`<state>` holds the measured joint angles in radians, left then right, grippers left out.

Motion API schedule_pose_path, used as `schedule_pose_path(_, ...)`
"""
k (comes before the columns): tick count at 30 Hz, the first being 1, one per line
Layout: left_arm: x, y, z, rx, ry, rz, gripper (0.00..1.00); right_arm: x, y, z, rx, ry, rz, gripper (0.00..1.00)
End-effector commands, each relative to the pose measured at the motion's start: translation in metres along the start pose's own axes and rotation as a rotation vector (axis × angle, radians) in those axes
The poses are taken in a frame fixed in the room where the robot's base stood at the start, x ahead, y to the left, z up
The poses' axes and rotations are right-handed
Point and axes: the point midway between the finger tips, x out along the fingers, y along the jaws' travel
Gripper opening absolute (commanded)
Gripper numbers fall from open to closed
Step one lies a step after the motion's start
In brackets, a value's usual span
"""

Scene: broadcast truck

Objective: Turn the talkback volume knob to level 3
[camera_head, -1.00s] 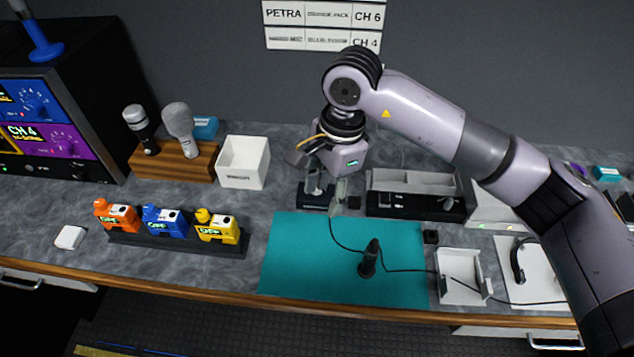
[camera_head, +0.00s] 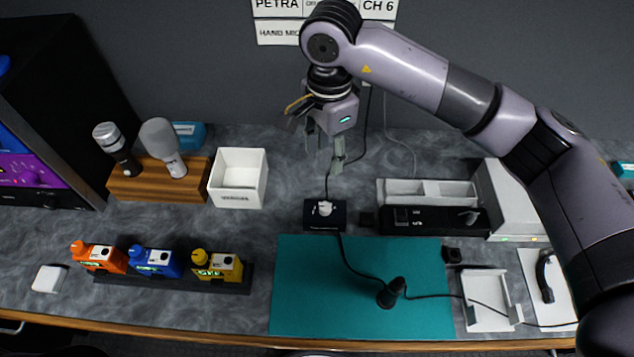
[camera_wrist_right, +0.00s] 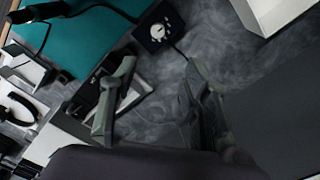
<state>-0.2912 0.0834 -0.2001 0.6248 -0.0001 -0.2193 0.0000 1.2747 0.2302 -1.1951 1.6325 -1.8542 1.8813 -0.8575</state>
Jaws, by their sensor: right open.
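The talkback volume knob (camera_head: 325,208) is a small white dial on top of a black box (camera_head: 312,223), behind the teal mat. In the right wrist view the white knob (camera_wrist_right: 157,31) shows near the top, with pale marks around it on the black box (camera_wrist_right: 172,14). The level it points to is too small to read. My right gripper (camera_head: 325,152) is open and empty, with its fingers pointing down. It is above and behind the box, apart from the knob. Its two fingers also show in the right wrist view (camera_wrist_right: 157,78). My left gripper is out of view.
A black panel with a grey tray (camera_head: 403,185) lies right of the knob box. A white bin (camera_head: 237,178) stands to the left. Cables run beside the box.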

Motion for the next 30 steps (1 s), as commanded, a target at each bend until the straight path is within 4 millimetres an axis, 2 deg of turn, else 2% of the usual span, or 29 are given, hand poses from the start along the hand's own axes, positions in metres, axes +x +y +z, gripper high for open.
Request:
schedule_pose_path(5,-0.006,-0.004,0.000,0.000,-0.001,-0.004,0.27,0.013,0.001,0.000,0.001,-0.001,0.005,0.43)
schedule_pose_path(15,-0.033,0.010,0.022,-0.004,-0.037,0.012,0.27,0.082,0.002,0.000,0.003,-0.002,0.008,0.43)
schedule_pose_path(20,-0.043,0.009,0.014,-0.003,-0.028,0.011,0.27,0.116,0.002,0.001,0.002,-0.002,0.007,0.43)
schedule_pose_path(24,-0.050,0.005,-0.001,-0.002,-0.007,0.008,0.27,0.143,0.002,0.001,0.001,-0.001,0.006,0.43)
schedule_pose_path(30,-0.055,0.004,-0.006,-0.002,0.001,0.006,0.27,0.167,0.001,0.000,0.000,-0.001,0.003,0.43)
